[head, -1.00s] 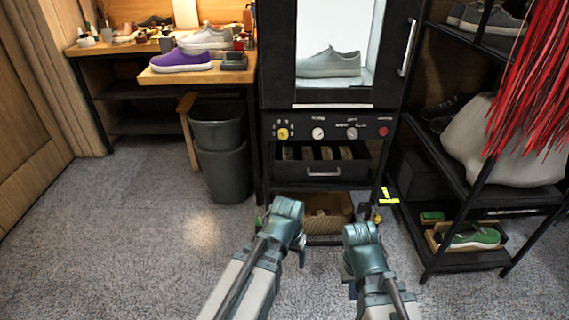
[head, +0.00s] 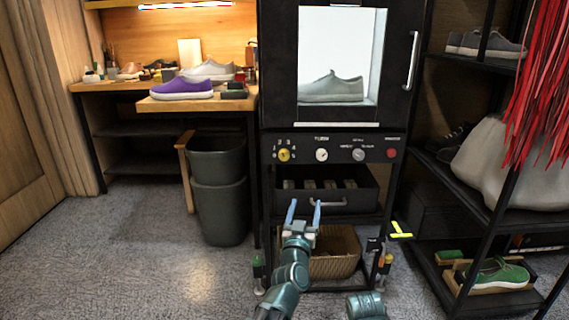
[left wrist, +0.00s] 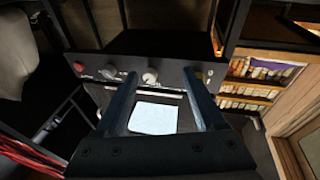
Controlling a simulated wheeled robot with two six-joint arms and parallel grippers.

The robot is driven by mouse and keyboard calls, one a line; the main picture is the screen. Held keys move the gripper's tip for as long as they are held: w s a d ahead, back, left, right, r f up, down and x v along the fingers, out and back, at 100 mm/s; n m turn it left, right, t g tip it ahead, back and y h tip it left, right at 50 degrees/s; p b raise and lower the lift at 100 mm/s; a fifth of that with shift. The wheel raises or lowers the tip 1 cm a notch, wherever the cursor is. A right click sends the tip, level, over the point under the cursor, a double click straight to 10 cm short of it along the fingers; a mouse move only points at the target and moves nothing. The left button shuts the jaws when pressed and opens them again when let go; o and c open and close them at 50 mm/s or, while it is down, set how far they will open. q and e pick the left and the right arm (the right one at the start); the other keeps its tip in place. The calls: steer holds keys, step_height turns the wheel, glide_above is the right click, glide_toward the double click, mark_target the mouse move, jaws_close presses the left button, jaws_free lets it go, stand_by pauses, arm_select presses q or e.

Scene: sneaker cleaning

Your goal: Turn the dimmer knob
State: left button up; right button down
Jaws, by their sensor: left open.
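The control panel (head: 335,146) on the dark cabinet carries a yellow knob (head: 284,155), a white knob (head: 321,155), a grey knob (head: 358,155) and a red button (head: 391,153). Their labels are too small to tell which is the dimmer. My left gripper (head: 304,208) is open and empty, low in front of the drawer and below the panel, fingers pointing up. In the left wrist view the panel appears inverted; the white knob (left wrist: 149,76) shows between the open fingers, apart from them. The grey knob (left wrist: 110,71) is beside it. My right gripper is out of view.
The cabinet's lit window (head: 335,55) holds a grey shoe, with a vertical door handle (head: 409,53) at its right. A wicker basket (head: 335,252) stands lower. A bin (head: 218,185) is left, a shelf rack (head: 480,205) right.

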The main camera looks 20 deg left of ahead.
mark_target(284, 158)
arm_select(q)
steer(key=s+a+r+n+t+y, duration=0.1)
steer(key=s+a+r+n+y, duration=0.1)
steer(key=a+r+n+y, duration=0.3)
steer(key=shift+m+y, duration=0.4)
steer(key=shift+m, duration=0.2)
steer(key=p+x, duration=0.1)
steer(key=x, duration=0.3)
steer(key=p+x, duration=0.2)
steer(key=x, duration=0.2)
steer(key=p+x, duration=0.2)
steer(key=x, duration=0.3)
steer(key=shift+w+d+f, duration=0.15)
steer(key=shift+f, duration=0.2)
jaws_close()
